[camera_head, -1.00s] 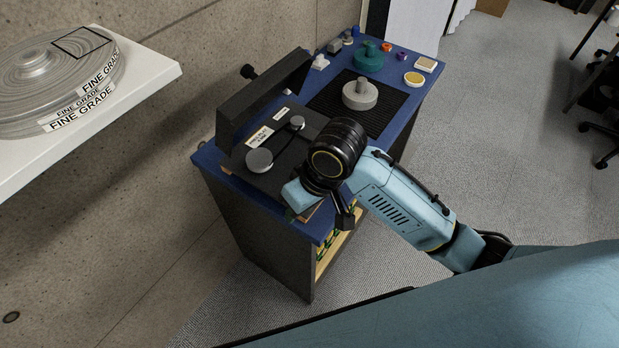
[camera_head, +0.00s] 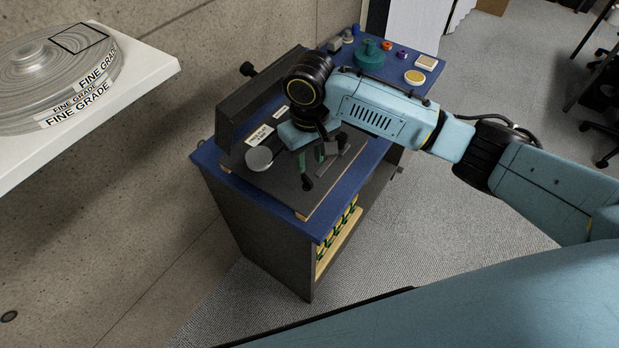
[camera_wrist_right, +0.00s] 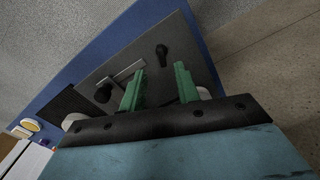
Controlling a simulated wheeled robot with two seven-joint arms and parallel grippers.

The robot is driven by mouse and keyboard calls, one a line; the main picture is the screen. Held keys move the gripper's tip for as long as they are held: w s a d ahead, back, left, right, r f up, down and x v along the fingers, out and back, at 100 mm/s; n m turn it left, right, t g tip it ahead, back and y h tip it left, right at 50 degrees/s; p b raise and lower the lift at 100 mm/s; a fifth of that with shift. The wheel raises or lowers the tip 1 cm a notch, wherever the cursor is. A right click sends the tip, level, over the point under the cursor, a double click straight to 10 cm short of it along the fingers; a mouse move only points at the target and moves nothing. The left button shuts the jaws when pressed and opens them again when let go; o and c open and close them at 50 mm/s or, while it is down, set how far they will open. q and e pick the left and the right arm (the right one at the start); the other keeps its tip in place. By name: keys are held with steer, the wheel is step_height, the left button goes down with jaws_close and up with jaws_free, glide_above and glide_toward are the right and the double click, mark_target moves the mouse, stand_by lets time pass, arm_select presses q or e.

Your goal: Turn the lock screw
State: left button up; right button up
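My right gripper (camera_head: 312,158) points down over the dark grey machine top (camera_head: 283,189). In the wrist view its green fingers (camera_wrist_right: 159,72) are apart, with nothing between them. A black knob with a short arm (camera_wrist_right: 162,52) stands on the plate beyond the fingertips, roughly in line with the gap; in the head view it shows just in front of the fingers (camera_head: 307,182). A second black knob (camera_wrist_right: 103,92) sits by a metal bar (camera_wrist_right: 125,76) left of the fingers. I cannot tell which knob is the lock screw. My left gripper is out of view.
A grey disc (camera_head: 259,159) lies left of the gripper. A teal lap (camera_head: 369,52) and small items fill the blue bench's far end. A shelf (camera_head: 150,75) juts in at left.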

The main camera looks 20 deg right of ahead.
mark_target(310, 181)
step_height(310, 181, down, 8)
steer(key=shift+r+b, duration=0.1)
steer(key=shift+b, duration=0.35)
steer(key=shift+c, duration=0.3)
jaws_close()
